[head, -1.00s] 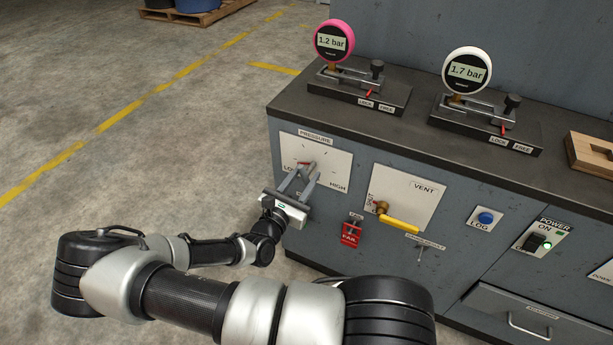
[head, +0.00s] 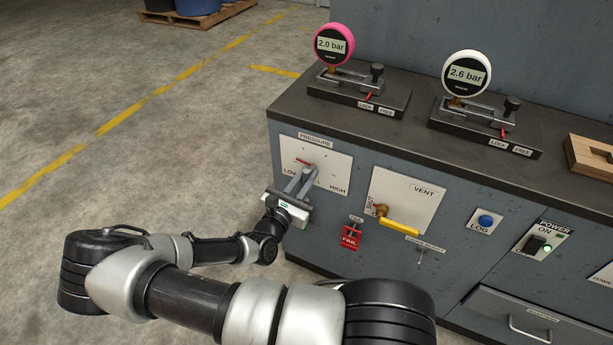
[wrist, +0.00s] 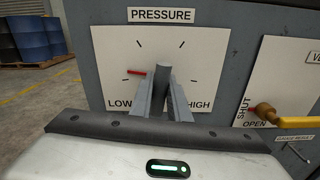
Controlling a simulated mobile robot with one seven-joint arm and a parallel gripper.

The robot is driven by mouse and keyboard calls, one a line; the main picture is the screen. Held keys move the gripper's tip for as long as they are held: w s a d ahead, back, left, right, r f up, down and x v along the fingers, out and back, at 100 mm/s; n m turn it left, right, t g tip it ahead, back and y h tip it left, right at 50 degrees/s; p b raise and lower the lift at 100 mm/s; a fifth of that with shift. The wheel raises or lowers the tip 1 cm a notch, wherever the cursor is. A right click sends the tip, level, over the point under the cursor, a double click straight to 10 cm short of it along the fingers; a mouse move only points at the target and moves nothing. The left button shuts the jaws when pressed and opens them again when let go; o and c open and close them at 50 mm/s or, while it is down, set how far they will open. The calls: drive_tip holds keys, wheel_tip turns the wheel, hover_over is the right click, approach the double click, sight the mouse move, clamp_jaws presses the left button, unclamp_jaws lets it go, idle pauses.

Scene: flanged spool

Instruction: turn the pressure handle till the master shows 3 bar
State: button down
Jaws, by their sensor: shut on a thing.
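The pressure handle sits on a white PRESSURE plate (head: 328,162) marked LOW and HIGH on the cabinet front. My gripper (head: 304,176) is shut on the handle; its fingers (wrist: 162,92) hide most of it. A red pointer (wrist: 137,72) sticks out to the left of the fingers, on the upper LOW side of the dial. On the bench top, the pink-rimmed gauge (head: 334,44) reads 2.0 bar and the white-rimmed gauge (head: 466,75) reads 2.6 bar. I cannot tell from any label which one is the master.
Right of the pressure plate are a yellow vent lever (head: 399,226), a red FAIL tag (head: 351,238), a blue LOG button (head: 486,221) and a power switch (head: 536,243) with a green light. A wooden block (head: 592,157) lies on the bench's right.

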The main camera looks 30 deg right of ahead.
drive_tip(key=shift+p, duration=0.3)
drive_tip(key=m+p, duration=0.3)
drive_tip(key=shift+r, duration=0.15)
drive_tip(key=m+p, duration=0.4)
drive_tip(key=shift+f+m+p, duration=0.25)
drive_tip(key=shift+m+p, duration=0.15)
drive_tip(key=shift+m, duration=0.3)
drive_tip(key=c, duration=1.7)
unclamp_jaws()
drive_tip(key=shift+o, duration=0.2)
drive_tip(key=shift+a, duration=0.1)
